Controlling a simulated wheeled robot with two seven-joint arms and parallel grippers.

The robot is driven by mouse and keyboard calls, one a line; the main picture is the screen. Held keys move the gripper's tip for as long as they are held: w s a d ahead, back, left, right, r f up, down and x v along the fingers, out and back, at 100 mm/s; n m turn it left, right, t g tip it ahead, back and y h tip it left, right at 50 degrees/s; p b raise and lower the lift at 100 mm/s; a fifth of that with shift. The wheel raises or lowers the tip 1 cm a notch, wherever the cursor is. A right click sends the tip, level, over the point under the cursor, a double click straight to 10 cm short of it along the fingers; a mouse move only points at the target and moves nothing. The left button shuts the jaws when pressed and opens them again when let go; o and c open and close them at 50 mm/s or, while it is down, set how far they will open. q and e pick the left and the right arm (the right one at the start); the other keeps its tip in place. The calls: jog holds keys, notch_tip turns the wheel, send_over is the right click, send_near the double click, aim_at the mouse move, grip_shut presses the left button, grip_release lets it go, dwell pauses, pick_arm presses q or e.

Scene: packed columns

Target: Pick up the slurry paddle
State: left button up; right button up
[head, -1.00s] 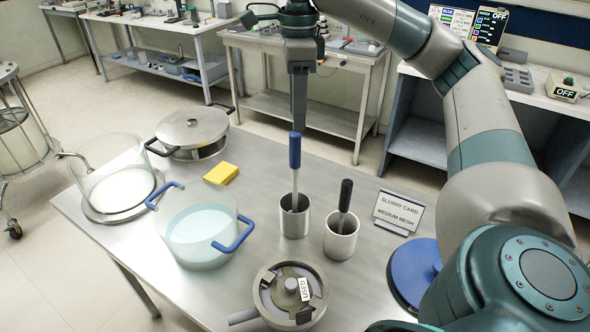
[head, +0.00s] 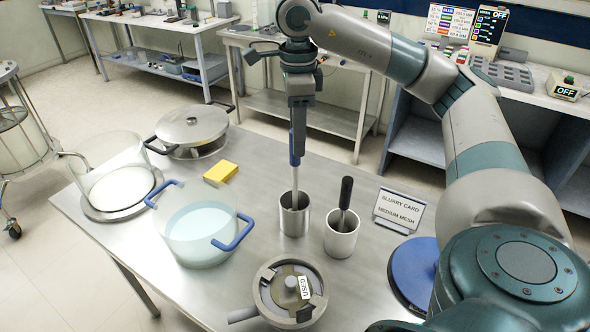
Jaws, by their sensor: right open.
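A blue-handled tool (head: 294,160) stands upright in a steel cup (head: 294,220) near the middle of the table. A black-handled tool (head: 345,192) leans in a paler cup (head: 341,240) just to its right. I cannot tell from shape alone which is the slurry paddle. My right gripper (head: 298,152) points straight down at the blue handle, with its open fingers beside and partly hiding it. My left gripper is not in view.
A card stand (head: 400,211) reads "SLURRY CARD MEDIUM MESH". A clear blue-handled pot (head: 200,238), a yellow block (head: 221,172), a lidded pan (head: 192,128), a glass vessel (head: 112,175), a grey device (head: 290,290) and a blue disc (head: 412,265) surround the cups on the table (head: 265,160).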

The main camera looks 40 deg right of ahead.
jog(key=shift+f+p, duration=0.6)
notch_tip(320, 180, down, 3)
jog(key=shift+a+f+p, duration=0.1)
jog(key=shift+p, duration=0.6)
jog(key=shift+f, duration=0.45)
jog(key=shift+w, duration=0.1)
grip_shut()
